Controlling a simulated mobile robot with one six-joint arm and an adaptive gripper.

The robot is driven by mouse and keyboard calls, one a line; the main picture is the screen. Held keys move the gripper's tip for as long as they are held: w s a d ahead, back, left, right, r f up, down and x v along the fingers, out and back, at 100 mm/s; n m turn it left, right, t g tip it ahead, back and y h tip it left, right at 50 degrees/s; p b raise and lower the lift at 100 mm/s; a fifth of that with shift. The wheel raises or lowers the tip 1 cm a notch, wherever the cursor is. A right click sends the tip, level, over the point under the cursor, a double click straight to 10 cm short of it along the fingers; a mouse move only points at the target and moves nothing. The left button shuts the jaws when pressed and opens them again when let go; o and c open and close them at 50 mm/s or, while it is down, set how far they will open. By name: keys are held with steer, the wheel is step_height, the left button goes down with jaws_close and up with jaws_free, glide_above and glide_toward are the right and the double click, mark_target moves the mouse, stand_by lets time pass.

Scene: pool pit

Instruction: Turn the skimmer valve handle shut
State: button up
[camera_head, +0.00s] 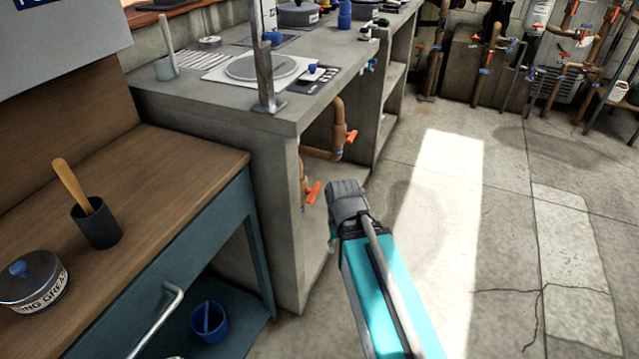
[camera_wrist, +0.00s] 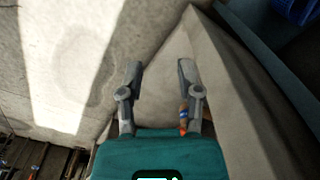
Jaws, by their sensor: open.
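Under the concrete counter in the head view, a brown pipe carries an orange valve handle (camera_head: 351,136). A second orange valve handle (camera_head: 313,193) shows lower and nearer, with a blue tag under it. No readable label shows which is the skimmer valve. My gripper (camera_wrist: 160,68) is open and empty in the wrist view, its two grey fingers spread over bare concrete. A small orange and blue valve part (camera_wrist: 183,117) shows beside the right finger, partly hidden by my gripper; contact cannot be told. In the head view my arm stands right of the counter's opening, its fingers not distinguishable.
The concrete counter (camera_head: 290,128) has a front edge and side walls around the valves. A wooden bench (camera_head: 150,190) with a drawer handle stands at left, a blue bucket (camera_head: 208,322) below. More pipes and valves (camera_head: 490,55) line the back wall. The floor at right is clear.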

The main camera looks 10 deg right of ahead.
steer(key=shift+w+a, duration=0.1)
steer(key=shift+a, duration=0.05)
step_height(320, 180, up, 6)
steer(key=m+p, duration=0.6)
steer(key=m, duration=0.1)
glide_above(317, 186)
steer(key=shift+w+r, duration=0.1)
steer(key=shift+r, duration=0.1)
steer(key=shift+f, duration=0.2)
step_height(317, 186, down, 12)
steer(key=b, duration=1.1)
steer(key=shift+r+b, duration=0.2)
steer(key=shift+b, duration=0.15)
jaws_close()
